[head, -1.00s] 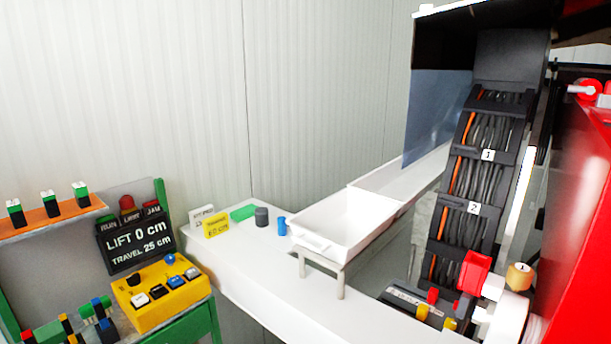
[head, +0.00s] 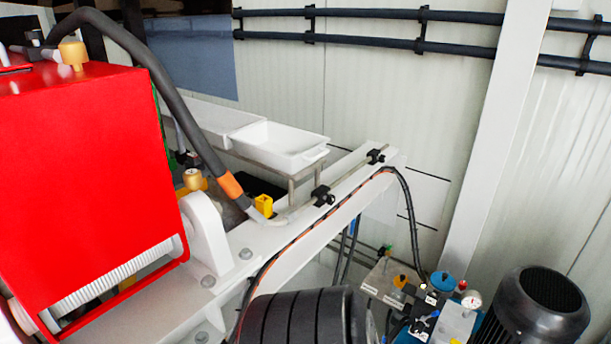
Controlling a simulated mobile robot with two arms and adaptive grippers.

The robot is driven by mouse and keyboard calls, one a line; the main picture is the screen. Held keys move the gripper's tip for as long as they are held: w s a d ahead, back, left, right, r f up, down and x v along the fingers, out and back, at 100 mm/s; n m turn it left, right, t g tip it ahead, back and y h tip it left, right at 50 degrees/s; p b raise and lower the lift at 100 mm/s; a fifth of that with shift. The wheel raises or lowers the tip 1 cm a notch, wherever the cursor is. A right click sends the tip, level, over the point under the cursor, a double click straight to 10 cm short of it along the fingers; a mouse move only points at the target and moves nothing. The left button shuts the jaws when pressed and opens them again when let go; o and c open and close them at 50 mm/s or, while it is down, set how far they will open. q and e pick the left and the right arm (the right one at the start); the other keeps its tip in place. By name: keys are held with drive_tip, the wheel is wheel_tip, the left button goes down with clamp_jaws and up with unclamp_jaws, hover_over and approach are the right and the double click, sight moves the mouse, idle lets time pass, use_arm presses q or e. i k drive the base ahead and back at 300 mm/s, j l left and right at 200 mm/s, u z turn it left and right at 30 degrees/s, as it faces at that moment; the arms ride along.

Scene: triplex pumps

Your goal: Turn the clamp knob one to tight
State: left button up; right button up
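No knob in the head view carries a readable number, so I cannot tell which is clamp knob one. Two small black clamps sit on a thin pipe along the white beam: a nearer clamp (head: 322,196) and a farther clamp (head: 376,156). A brass-coloured knob (head: 194,179) stands beside the red housing, and a yellow block-like part (head: 263,205) is at the hose end. Another brass-coloured fitting (head: 72,53) is on top of the housing. Neither of my grippers is in view.
A large red housing (head: 85,170) fills the left. A thick dark hose (head: 180,105) arches down to the white beam (head: 345,205). A white tray (head: 278,146) stands behind it. A ribbed black cylinder (head: 300,318), a dark motor (head: 540,305) and a valve block (head: 385,282) are at lower right.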

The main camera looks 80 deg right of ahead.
sight(330, 200)
drive_tip(key=z, duration=2.95)
